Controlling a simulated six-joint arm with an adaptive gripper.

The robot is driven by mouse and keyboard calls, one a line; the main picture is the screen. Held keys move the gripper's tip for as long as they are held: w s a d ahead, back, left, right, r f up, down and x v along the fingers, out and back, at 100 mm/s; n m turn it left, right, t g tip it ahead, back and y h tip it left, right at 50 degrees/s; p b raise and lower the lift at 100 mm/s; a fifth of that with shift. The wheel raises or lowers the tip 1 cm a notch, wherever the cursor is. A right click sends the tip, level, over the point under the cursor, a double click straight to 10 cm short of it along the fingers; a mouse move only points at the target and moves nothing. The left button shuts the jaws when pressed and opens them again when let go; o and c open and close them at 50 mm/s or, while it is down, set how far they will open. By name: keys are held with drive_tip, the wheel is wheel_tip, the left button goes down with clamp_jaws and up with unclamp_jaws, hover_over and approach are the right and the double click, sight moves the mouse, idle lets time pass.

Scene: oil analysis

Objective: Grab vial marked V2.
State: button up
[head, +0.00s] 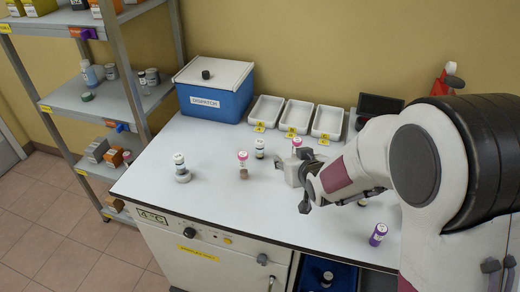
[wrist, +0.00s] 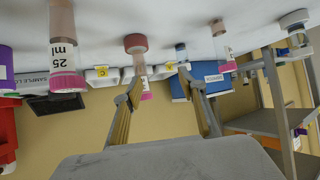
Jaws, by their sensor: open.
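Several small vials stand on the white bench, and I cannot read V2 on any of them. In the head view, a pink-capped vial (head: 243,164) and a dark vial with a white cap (head: 260,149) stand left of my gripper (head: 306,188). Another pink cap (head: 297,143) shows just behind it. The wrist view is upside down. There my open, empty gripper (wrist: 160,76) faces a pink-capped vial with a reddish base (wrist: 135,44), partly covered by the left-hand finger. A pink-capped vial marked 25 ml (wrist: 63,50) is further left.
A white-capped vial (head: 181,168) stands at bench left, and a purple-capped vial (head: 378,235) near the front edge. Three white trays (head: 297,115) and a blue dispatch box (head: 213,102) line the back. The front-left bench is clear.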

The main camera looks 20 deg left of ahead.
drive_tip(key=n+t+y, duration=0.1)
drive_tip(key=y, duration=0.1)
approach(261, 148)
drive_tip(key=shift+w+a+f, duration=0.4)
drive_tip(key=shift+w+f, duration=0.15)
drive_tip(key=shift+f, duration=0.05)
drive_tip(key=shift+w+a+f, duration=0.45)
drive_tip(key=shift+w+f, duration=0.1)
drive_tip(key=shift+f, duration=0.1)
drive_tip(key=shift+w+a, duration=0.2)
drive_tip(key=shift+a, duration=0.15)
drive_tip(key=shift+x, duration=1.25)
drive_tip(key=shift+w, duration=0.15)
drive_tip(key=shift+w+r+x, duration=0.1)
drive_tip(key=shift+x, duration=0.65)
drive_tip(key=shift+w+r+x, duration=0.1)
drive_tip(key=shift+x, duration=1.6)
drive_tip(key=shift+d, duration=0.1)
clamp_jaws()
